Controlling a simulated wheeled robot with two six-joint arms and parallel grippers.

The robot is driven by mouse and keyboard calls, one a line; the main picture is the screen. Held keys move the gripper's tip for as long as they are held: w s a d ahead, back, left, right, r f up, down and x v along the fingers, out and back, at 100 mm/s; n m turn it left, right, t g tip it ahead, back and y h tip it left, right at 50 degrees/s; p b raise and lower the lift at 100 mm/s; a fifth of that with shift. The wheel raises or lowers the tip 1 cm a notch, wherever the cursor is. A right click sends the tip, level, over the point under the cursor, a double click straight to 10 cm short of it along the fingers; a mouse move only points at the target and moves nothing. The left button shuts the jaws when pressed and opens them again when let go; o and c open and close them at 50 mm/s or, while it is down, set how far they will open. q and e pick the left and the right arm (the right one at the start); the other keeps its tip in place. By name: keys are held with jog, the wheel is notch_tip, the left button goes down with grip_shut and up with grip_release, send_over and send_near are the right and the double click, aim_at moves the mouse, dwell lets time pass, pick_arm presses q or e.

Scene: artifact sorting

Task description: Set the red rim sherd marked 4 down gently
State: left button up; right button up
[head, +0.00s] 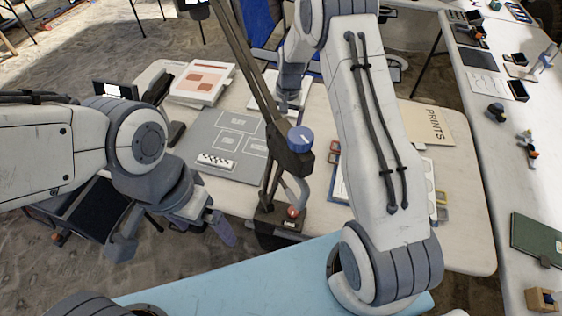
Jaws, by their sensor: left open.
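I cannot make out the red rim sherd marked 4 anywhere in the head view. My left gripper (172,238) is open at the lower left, its two fingers wide apart and nothing visible between them. It hangs near the front left edge of the pale table (465,235). My right arm crosses the table from the lower right, and its wrist end (289,82) is near the back of the table. The right fingers are too small and partly covered to read. A grey mat (195,135) with white outlined boxes lies between the two arms.
A dark jointed stand (255,80) with a blue knob rises mid-table; a small red part (292,212) shows at its base. A scale bar (216,160) lies on the mat. A printed stack (202,82) is behind it.

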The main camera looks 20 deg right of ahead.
jog(key=f+m+b, duration=0.2)
jog(key=m+b, duration=0.1)
jog(key=m, duration=0.3)
jog(key=f+m+b, duration=0.2)
jog(key=m+b, duration=0.1)
jog(key=m, duration=0.3)
jog(key=f+m+b, duration=0.2)
jog(key=m+b, duration=0.2)
jog(key=m, duration=0.2)
jog(key=shift+s+a+h, duration=0.1)
jog(key=shift+s+h, duration=0.1)
jog(key=shift+h, duration=0.2)
jog(key=shift+w+d+f, duration=0.1)
jog(key=shift+d+f, duration=0.05)
jog(key=shift+f, duration=1.15)
jog(key=shift+d+f, duration=0.1)
jog(key=shift+f, duration=1.2)
jog(key=shift+r, duration=0.1)
jog(key=c, duration=1.4)
